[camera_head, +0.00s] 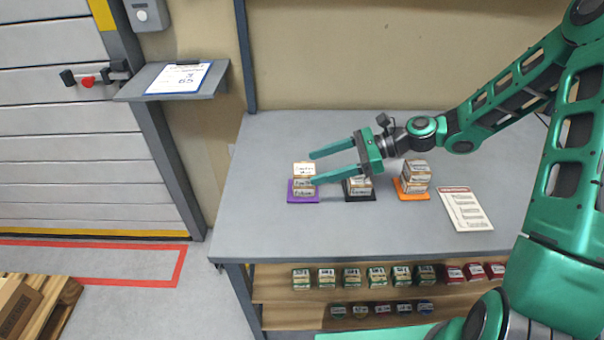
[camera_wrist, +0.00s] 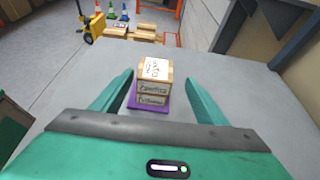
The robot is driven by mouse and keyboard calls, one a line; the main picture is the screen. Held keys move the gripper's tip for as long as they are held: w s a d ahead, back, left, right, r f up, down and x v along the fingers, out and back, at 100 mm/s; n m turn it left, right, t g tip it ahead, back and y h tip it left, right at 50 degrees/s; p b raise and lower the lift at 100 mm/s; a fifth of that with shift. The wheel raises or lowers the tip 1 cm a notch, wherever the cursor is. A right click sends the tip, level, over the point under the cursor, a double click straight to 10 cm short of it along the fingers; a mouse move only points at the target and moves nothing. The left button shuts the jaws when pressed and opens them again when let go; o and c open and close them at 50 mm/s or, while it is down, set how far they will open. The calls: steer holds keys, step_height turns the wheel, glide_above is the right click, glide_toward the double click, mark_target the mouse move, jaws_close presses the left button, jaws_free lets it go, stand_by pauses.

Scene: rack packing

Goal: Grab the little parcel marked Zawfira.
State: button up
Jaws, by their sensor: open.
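A short stack of little tan parcels with white labels (camera_head: 303,183) stands on a purple base (camera_head: 290,197) on the table. In the wrist view the stack (camera_wrist: 155,70) sits upright between my fingers; its upper front label seems to read Zawfira, but the print is too small to be sure. My gripper (camera_head: 311,168) is open and empty, its two green fingers pointing left toward the stack. The fingers also show in the wrist view (camera_wrist: 159,80), one on each side of the stack, and I cannot tell whether they touch it.
Another parcel stack (camera_head: 358,189) on a black base is partly hidden below my gripper. A third stack (camera_head: 415,173) stands on an orange base (camera_head: 402,189), beside a printed sheet (camera_head: 466,209). Shelves below hold several small boxes and tins. The table (camera_head: 265,140) is clear behind the stacks.

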mark_target(313, 168)
steer(key=x, duration=0.3)
steer(key=shift+s+a, duration=0.35)
steer(key=shift+s, duration=0.05)
steer(key=shift+a+f, duration=0.25)
steer(key=shift+a, duration=0.35)
steer(key=shift+w, duration=0.1)
steer(key=c, duration=1.2)
steer(key=shift+o, duration=0.2)
steer(key=shift+r, duration=0.1)
